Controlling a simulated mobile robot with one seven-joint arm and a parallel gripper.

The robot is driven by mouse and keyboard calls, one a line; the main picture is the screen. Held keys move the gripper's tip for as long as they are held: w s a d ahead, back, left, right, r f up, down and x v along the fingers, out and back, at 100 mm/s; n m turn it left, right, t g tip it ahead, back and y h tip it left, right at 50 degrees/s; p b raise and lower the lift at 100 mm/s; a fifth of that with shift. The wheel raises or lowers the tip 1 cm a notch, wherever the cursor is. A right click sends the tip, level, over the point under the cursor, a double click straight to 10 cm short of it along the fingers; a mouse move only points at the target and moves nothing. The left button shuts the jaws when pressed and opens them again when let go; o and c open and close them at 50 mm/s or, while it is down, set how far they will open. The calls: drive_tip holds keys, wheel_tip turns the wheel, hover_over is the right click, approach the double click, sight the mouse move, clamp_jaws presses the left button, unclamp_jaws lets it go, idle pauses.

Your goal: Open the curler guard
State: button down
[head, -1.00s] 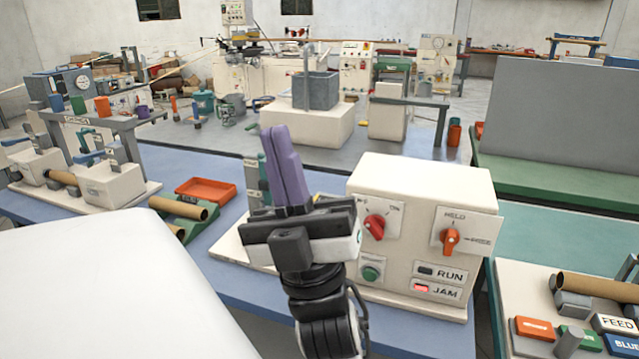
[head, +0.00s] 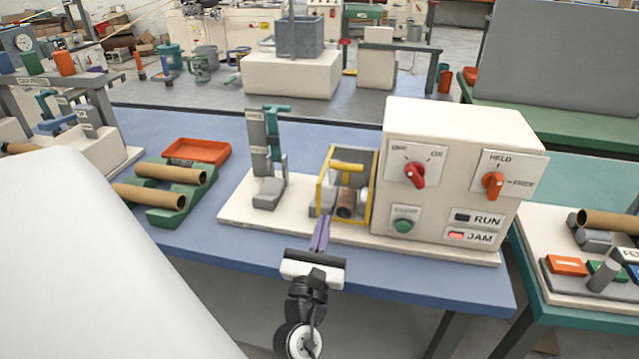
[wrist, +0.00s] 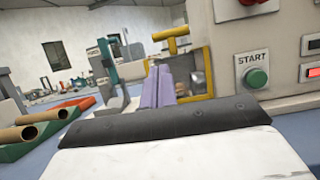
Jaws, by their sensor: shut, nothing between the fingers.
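The curler guard (head: 322,190) is a yellow-framed clear panel with a yellow handle (head: 346,167), standing on the left side of the cream control box (head: 450,130). It stands closed in front of a brown tube (head: 346,204) and grey parts. My gripper (head: 320,234) has purple fingers, shut and empty, just in front of the guard's lower part in the head view. In the wrist view the fingertips (wrist: 158,72) overlap the left side of the guard frame (wrist: 209,72), below the yellow handle (wrist: 170,34). I cannot tell whether they touch it.
A grey and teal clamp stand (head: 266,160) is left of the guard. An orange tray (head: 197,151) and brown tubes on a green rack (head: 170,215) lie further left. The box carries red knobs (head: 416,175), a green START button (head: 403,226) and a lit JAM lamp (head: 456,236).

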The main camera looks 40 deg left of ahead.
sight(332, 183)
drive_tip(key=shift+p+x, duration=1.4)
drive_tip(key=shift+x, duration=3.55)
drive_tip(key=shift+w+r, duration=0.1)
drive_tip(key=shift+r, duration=0.05)
